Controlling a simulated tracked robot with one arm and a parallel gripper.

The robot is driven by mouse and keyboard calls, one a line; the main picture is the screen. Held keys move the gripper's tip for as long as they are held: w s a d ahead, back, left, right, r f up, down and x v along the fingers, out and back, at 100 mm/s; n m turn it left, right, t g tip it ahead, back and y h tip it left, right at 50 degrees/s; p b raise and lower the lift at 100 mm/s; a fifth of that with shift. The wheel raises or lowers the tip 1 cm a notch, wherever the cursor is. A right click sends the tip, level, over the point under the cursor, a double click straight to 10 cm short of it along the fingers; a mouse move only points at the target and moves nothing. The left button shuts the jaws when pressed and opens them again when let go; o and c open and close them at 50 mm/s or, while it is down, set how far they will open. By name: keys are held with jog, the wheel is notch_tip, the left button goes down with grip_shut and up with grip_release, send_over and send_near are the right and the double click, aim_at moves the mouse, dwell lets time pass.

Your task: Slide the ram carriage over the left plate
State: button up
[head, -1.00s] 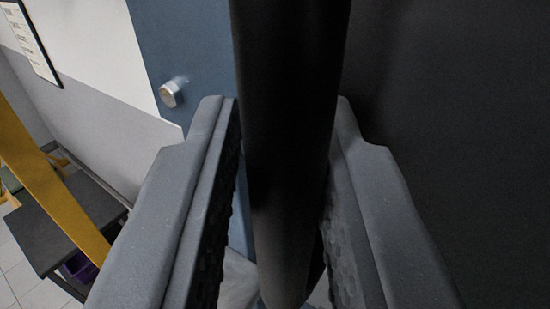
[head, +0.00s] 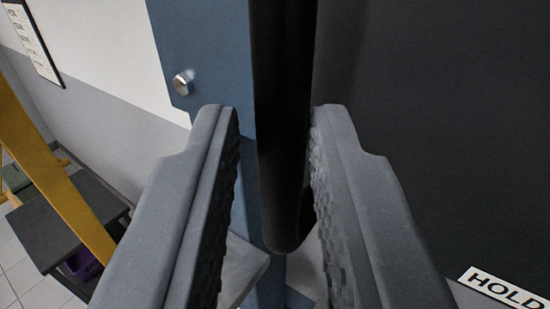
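My gripper (head: 275,120) has its two grey textured fingers apart, one on each side of a black rounded bar (head: 283,90). The bar runs down from the top edge and ends in a rounded tip between the fingers. A narrow gap shows between the left finger and the bar. The right finger lies close along the bar; I cannot tell if it touches. I cannot tell which part of the ram carriage, if any, this bar is. The left plate cannot be made out.
A blue upright (head: 205,50) with a silver bolt (head: 183,82) stands behind. A large dark surface (head: 440,130) fills the right, with a "HOLD" label (head: 505,290) at lower right. A yellow beam (head: 45,170) and a dark bench (head: 75,225) are at left.

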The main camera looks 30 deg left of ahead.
jog(key=b+v, duration=0.7)
jog(key=v, duration=0.4)
jog(key=shift+s+d, duration=0.15)
jog(key=shift+s, duration=0.15)
jog(key=shift+r, duration=0.1)
jog(key=d+m+h+b, duration=0.3)
jog(key=d+h+b, duration=0.15)
jog(key=d, duration=1.75)
jog(key=s+d+f+m+h+b, duration=0.1)
jog(key=s+d+f+h, duration=0.1)
jog(key=s+d+f, duration=0.4)
jog(key=s+d+f+m+h+b, duration=0.1)
jog(key=s+d+f+h, duration=0.1)
jog(key=s+d+f, duration=0.5)
jog(key=d+f, duration=0.1)
jog(key=d, duration=0.4)
jog(key=shift+s+d+m, duration=0.3)
jog(key=shift+m, duration=0.1)
